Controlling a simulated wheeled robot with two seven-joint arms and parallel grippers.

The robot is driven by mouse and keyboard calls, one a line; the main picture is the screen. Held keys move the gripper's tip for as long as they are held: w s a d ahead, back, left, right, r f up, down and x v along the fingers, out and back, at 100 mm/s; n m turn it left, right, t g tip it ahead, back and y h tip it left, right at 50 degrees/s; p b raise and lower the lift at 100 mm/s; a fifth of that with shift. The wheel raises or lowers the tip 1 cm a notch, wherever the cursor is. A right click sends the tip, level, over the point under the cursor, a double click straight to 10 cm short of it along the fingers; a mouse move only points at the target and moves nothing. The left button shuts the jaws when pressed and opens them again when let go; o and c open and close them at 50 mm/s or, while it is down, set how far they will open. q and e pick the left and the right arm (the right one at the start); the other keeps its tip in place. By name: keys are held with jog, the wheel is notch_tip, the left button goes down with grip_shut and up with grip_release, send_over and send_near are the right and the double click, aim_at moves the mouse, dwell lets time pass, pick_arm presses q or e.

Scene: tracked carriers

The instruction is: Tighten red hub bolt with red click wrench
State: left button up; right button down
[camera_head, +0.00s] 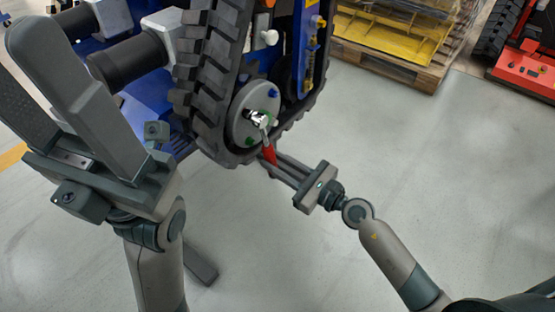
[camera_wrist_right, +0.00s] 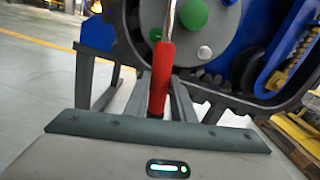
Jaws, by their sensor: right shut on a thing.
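The red click wrench (camera_head: 268,152) has a red handle and a silver head. My right gripper (camera_head: 276,166) is shut on its handle, below the hub. The handle also shows between my right fingers in the wrist view (camera_wrist_right: 161,75). The wrench head lies over the face of the round grey hub (camera_head: 241,126) inside the black track. I see no red bolt; the wrench head may hide it. A blue bolt (camera_head: 272,93) and a green bolt (camera_head: 249,142) show on the hub. My left gripper (camera_head: 30,68) is open and empty at the far left, near the camera.
The black rubber track (camera_head: 206,88) runs around the hub on the blue carrier. Dark cylinders (camera_head: 132,60) stick out at its left. A pallet with yellow parts (camera_head: 385,45) stands at the back right, with a red machine (camera_head: 525,68) beyond. The floor at right is clear.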

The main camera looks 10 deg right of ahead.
jog(key=shift+w+d+r+n+b, duration=0.25)
jog(key=shift+w+d+n+b, duration=0.2)
jog(key=shift+d+n, duration=0.15)
dwell(0.5)
jog(key=shift+w+d+r+n+b, duration=0.25)
jog(key=shift+w+d+n+b, duration=0.2)
jog(key=shift+d+n, duration=0.15)
jog(key=shift+w+d+r+n+b, duration=0.3)
jog(key=shift+w+d+n, duration=0.2)
jog(key=shift+n, duration=0.1)
jog(key=shift+d, duration=0.1)
dwell(0.3)
jog(key=shift+w+d+r+n+b, duration=0.35)
jog(key=shift+d+r+n, duration=0.1)
jog(key=shift+n, duration=0.15)
